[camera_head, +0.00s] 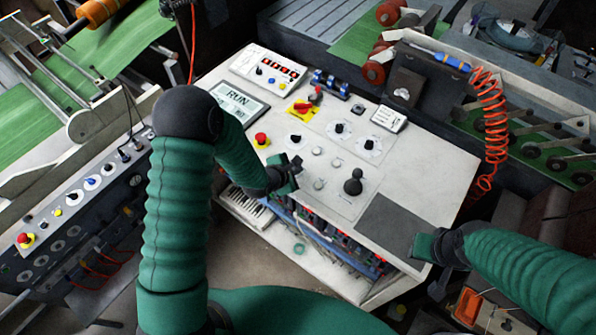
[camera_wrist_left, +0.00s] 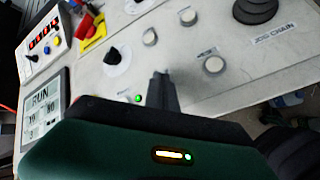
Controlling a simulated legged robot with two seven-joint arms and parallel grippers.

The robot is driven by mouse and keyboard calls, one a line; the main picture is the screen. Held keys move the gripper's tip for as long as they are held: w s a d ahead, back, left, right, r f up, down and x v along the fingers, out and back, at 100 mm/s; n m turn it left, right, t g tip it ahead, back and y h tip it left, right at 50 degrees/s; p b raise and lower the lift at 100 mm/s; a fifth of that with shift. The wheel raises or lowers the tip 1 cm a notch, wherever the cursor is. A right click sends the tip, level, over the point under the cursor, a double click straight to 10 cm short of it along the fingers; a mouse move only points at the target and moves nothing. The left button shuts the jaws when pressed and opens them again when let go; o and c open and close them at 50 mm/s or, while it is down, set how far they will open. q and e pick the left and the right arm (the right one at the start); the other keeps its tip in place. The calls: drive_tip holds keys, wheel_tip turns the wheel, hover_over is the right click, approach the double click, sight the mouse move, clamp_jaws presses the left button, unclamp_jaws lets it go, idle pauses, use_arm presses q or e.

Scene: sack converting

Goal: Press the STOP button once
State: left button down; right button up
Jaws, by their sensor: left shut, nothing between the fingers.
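The pale console top (camera_head: 400,178) carries several small grey round buttons, one (camera_head: 317,150) just beyond my left gripper and one (camera_head: 319,184) to its right. A red mushroom button (camera_head: 261,140) sits left of the gripper. My left gripper (camera_head: 297,166) is shut and empty over the panel; it also shows in the left wrist view (camera_wrist_left: 162,75). My right gripper (camera_head: 424,246) is at the console's front right edge, its fingers unclear.
A RUN screen (camera_head: 238,101), a red switch on a yellow plate (camera_head: 301,109) and black knobs (camera_head: 295,138) stand around. A black joystick (camera_head: 352,185), labelled JOG CHAIN in the wrist view, rises right of the buttons. A dark pad (camera_head: 393,226) lies near the front edge.

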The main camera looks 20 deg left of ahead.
use_arm(q)
drive_tip(key=shift+f, duration=0.15)
idle(0.4)
drive_tip(key=shift+a+r+p, duration=0.1)
drive_tip(key=shift+r+p, duration=0.65)
drive_tip(key=shift+r, duration=0.1)
wheel_tip(320, 180, up, 5)
drive_tip(key=p, duration=0.4)
drive_tip(key=shift+r, duration=0.1)
idle(0.4)
